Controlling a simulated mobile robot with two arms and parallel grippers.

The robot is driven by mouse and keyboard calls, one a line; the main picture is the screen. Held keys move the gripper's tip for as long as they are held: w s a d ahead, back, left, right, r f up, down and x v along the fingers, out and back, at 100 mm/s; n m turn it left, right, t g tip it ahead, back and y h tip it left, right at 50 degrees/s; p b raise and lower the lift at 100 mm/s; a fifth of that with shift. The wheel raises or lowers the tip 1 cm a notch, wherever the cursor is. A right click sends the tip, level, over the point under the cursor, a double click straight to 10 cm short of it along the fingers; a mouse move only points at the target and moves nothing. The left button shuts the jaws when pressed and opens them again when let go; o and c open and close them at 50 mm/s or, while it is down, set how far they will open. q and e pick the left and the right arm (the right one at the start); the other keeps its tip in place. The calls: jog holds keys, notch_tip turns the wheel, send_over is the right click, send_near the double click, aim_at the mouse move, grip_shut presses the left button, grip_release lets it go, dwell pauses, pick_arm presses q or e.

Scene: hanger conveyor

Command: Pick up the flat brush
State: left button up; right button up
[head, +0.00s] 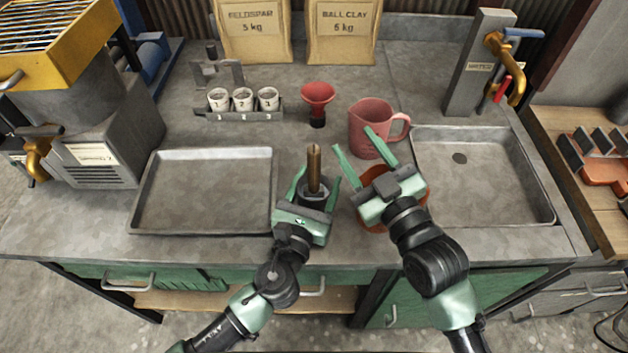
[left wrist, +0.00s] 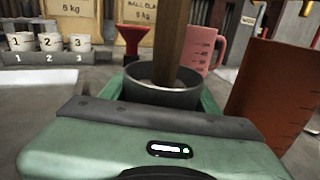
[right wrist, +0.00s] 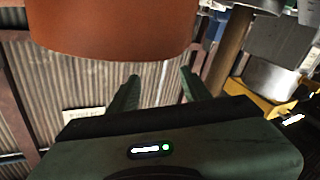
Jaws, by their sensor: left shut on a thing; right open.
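A wooden handle (head: 314,165) stands upright in a dark grey cup (head: 302,190). Its lower end is hidden inside the cup, so I cannot see bristles. My left gripper (head: 316,184) is shut around the cup; in the left wrist view the handle (left wrist: 172,45) rises from the cup (left wrist: 160,95) just past the gripper body. My right gripper (head: 352,140) is open and empty, to the right of the handle and over the orange-brown pot (head: 371,222). In the right wrist view the handle (right wrist: 228,48) is to the right of the open fingers (right wrist: 160,78).
The pink measuring jug (head: 370,112) and red funnel (head: 318,95) stand behind. A rack with three numbered cups (head: 243,98) is at the back left. An empty metal tray (head: 205,222) lies left, a sink (head: 480,190) right. Clay bags (head: 345,30) stand at the back.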

aim_at(314, 181)
jog(key=s+a+f+m+g, duration=0.1)
jog(key=s+a+f+m, duration=0.3)
jog(key=s+f, duration=0.3)
jog(key=x, duration=1)
jog(key=shift+a+r, duration=0.25)
jog(key=shift+a, duration=0.1)
grip_shut()
